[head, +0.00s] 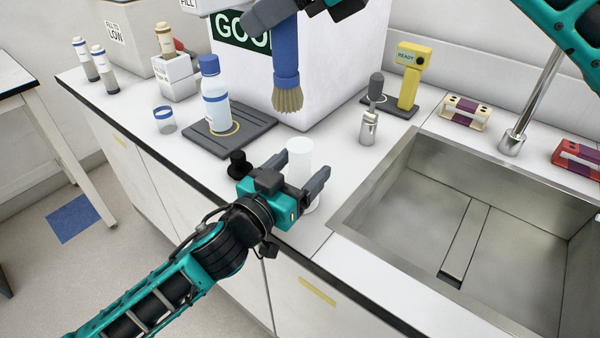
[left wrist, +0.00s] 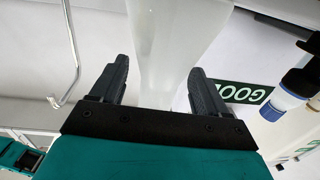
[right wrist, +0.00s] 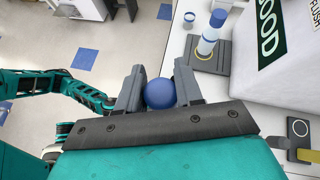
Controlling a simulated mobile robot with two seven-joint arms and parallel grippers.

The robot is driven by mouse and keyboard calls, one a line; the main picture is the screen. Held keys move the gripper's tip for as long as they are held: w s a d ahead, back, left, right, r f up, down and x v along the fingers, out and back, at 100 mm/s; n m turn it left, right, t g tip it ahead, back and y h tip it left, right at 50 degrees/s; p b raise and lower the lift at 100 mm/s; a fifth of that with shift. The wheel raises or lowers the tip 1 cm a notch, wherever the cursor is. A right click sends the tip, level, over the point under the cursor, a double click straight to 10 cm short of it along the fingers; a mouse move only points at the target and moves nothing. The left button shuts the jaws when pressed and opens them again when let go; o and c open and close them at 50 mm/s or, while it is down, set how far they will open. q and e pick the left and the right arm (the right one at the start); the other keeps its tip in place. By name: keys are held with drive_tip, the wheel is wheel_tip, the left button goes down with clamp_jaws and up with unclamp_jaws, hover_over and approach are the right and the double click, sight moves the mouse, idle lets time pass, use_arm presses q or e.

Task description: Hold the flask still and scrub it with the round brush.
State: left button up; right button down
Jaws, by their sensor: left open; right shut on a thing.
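The flask (head: 299,153) is frosted white and stands upright on the counter, left of the sink. My left gripper (head: 302,172) is open, with one finger on each side of the flask. In the left wrist view the flask (left wrist: 172,45) rises between the open fingers; I cannot tell whether either finger touches it. The round brush (head: 286,65) has a blue handle and tan bristles. It hangs bristles down, above the counter behind the flask. My right gripper (head: 300,12) is shut on its handle. The blue handle end (right wrist: 159,93) shows between the right fingers in the right wrist view.
A blue-capped bottle (head: 216,100) stands on a dark mat (head: 243,138) at the left. The steel sink (head: 400,215) and its faucet (head: 520,120) are at the right. A large white box (head: 340,60) backs the brush.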

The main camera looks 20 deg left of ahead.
use_arm(q)
drive_tip(key=v, duration=1.2)
